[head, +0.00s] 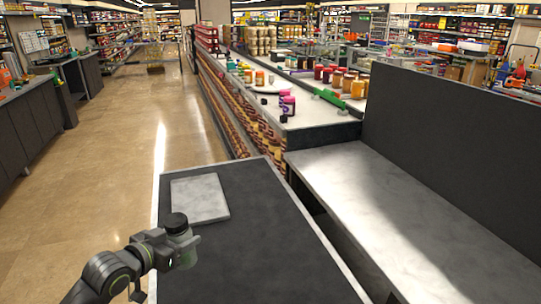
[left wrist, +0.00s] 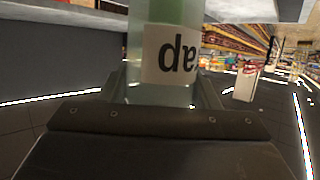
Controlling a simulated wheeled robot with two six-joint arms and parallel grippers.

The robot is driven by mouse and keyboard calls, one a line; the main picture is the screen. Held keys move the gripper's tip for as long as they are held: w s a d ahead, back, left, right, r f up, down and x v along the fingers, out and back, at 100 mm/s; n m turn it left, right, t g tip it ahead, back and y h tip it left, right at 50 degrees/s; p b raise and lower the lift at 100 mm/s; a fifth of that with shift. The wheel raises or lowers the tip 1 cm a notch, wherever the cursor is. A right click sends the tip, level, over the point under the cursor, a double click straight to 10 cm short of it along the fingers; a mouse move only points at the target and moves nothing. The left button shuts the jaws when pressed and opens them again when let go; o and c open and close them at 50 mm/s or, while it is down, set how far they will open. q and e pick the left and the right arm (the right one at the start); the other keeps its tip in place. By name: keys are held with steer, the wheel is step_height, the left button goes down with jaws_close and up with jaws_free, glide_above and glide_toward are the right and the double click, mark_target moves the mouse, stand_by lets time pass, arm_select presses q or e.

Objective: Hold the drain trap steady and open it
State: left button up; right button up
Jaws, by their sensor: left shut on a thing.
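The drain trap is a small pale translucent jar (head: 184,240) with a dark round lid (head: 175,222). My left gripper (head: 186,250) is shut on its body and holds it roughly upright, lid up, at the near left edge of the dark counter. In the left wrist view the jar (left wrist: 164,88) stands between my two fingers, with greenish contents and a white label whose letters appear upside down. The lid is out of that view. Whether the jar touches the counter I cannot tell. My right gripper is not in view.
The dark counter (head: 250,255) is mostly bare. A flat light grey slab (head: 199,198) lies on it just beyond the jar. A grey bench (head: 390,215) with a tall dark panel (head: 450,135) stands to the right. Shelves with several jars lie beyond.

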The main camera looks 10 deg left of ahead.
arm_select(q)
steer(key=s+d+r+m+g+h, duration=0.1)
steer(key=s+d+m+h, duration=0.2)
steer(key=s+d, duration=0.95)
steer(key=w+d+f+m+g+h, duration=0.2)
steer(key=d+m+g+h, duration=0.4)
steer(key=d, duration=0.8)
steer(key=shift+w+d+m+g, duration=0.2)
steer(key=shift+w+m+g, duration=0.1)
steer(key=shift+m+g, duration=0.3)
steer(key=shift+d+m+h, duration=0.3)
steer(key=shift+d+m, duration=0.1)
jaws_close()
